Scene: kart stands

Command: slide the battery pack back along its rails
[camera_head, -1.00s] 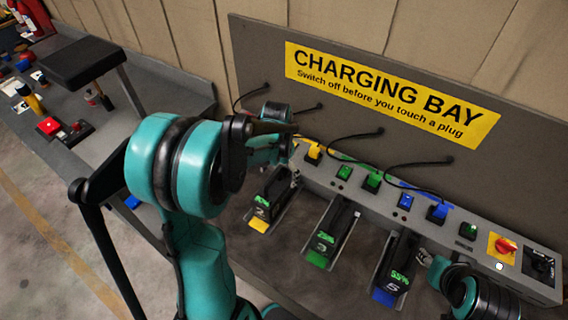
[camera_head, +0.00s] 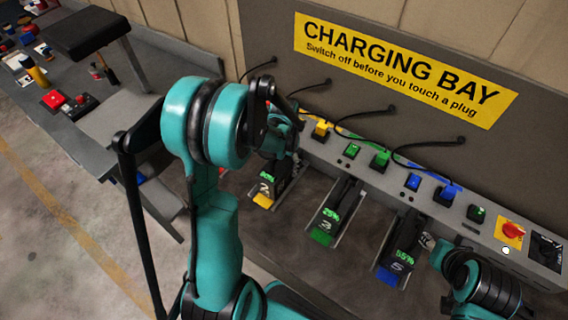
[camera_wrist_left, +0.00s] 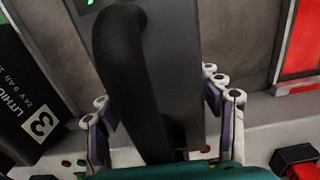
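The black battery pack marked 2 (camera_head: 266,183) sits on its rails above a yellow tab, partly hidden by my left arm. In the left wrist view a dark pack with a thick black handle (camera_wrist_left: 133,70) fills the middle. My left gripper (camera_wrist_left: 160,100) has its fingers apart, one set on each side of the handle; no firm contact shows. Pack 3 (camera_head: 328,219) stands on rails with a green tab, and its label shows at left in the wrist view. Pack 5 (camera_head: 401,256) stands on rails with a blue tab. My right gripper (camera_head: 428,241) is beside pack 5, its fingers mostly hidden.
A grey panel behind the packs carries yellow, green (camera_head: 380,160) and blue (camera_head: 447,194) plugs with black cables, switches and a red knob (camera_head: 513,230). The yellow charging bay sign (camera_head: 400,70) is above. A side bench (camera_head: 110,120) with a black stool-like top stands left.

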